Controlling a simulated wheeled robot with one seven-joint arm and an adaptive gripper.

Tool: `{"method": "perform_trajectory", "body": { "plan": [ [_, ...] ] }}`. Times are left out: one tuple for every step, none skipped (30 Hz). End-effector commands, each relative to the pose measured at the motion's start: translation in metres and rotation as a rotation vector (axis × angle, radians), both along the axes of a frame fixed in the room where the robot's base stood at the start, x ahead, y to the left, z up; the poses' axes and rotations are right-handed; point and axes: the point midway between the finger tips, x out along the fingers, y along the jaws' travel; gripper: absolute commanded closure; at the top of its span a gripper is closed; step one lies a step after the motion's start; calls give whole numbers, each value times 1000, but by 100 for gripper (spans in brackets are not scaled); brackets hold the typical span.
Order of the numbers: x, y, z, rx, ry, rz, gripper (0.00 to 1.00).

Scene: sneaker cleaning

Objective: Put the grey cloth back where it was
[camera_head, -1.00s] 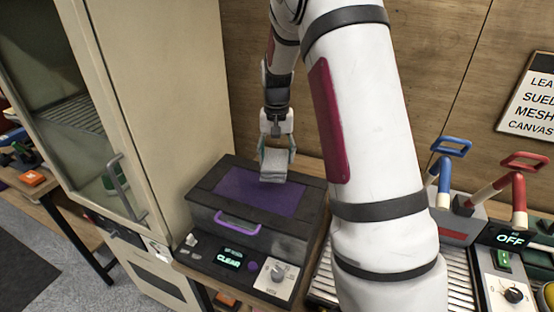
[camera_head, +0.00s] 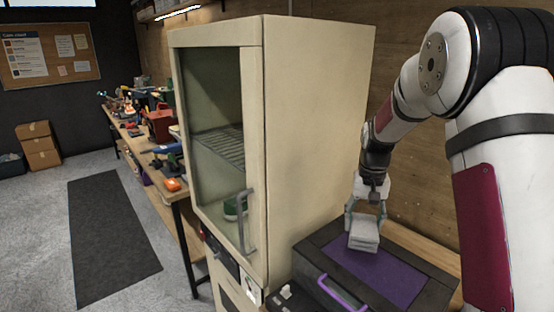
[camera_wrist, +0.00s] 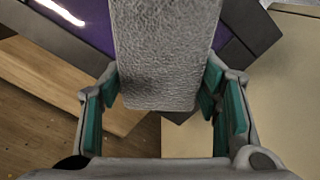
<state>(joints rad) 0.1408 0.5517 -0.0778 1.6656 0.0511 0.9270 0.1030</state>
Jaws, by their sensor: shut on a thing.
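The grey cloth (camera_head: 363,236) is a folded, block-like grey pad. My gripper (camera_head: 364,216) is shut on it and holds it over the purple-topped dark box (camera_head: 420,254). I cannot tell whether the cloth touches the box lid. In the wrist view the cloth (camera_wrist: 165,55) fills the top middle, between the green finger pads of my gripper (camera_wrist: 163,98). The lid's purple panel shows behind it. The place where the cloth was before cannot be told from these frames.
A cluttered workbench (camera_head: 172,185) runs behind at left. A dark mat (camera_head: 110,235) lies on open floor.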

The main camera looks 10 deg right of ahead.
Motion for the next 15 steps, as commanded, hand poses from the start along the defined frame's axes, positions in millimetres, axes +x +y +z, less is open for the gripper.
{"method": "perform_trajectory", "body": {
  "plan": [
    [16,21,-6,1,-1,64,90],
    [22,32,-8,1,-1,101,90],
    [29,45,-9,0,-1,145,90],
    [33,55,-10,0,0,178,90],
    [37,64,-11,0,0,206,90],
    [42,75,-12,1,-1,240,90],
    [45,81,-13,0,-2,263,90],
    [47,88,-13,1,-2,283,90],
    [50,94,-14,0,-2,304,90],
    [51,98,-14,0,-2,316,90],
    [52,101,-14,0,-2,326,90],
    [53,104,-14,0,-2,336,90],
    [53,105,-14,0,-2,340,90],
    [53,106,-14,0,-2,343,90],
    [53,106,-14,0,-2,344,90]
  ]
}}
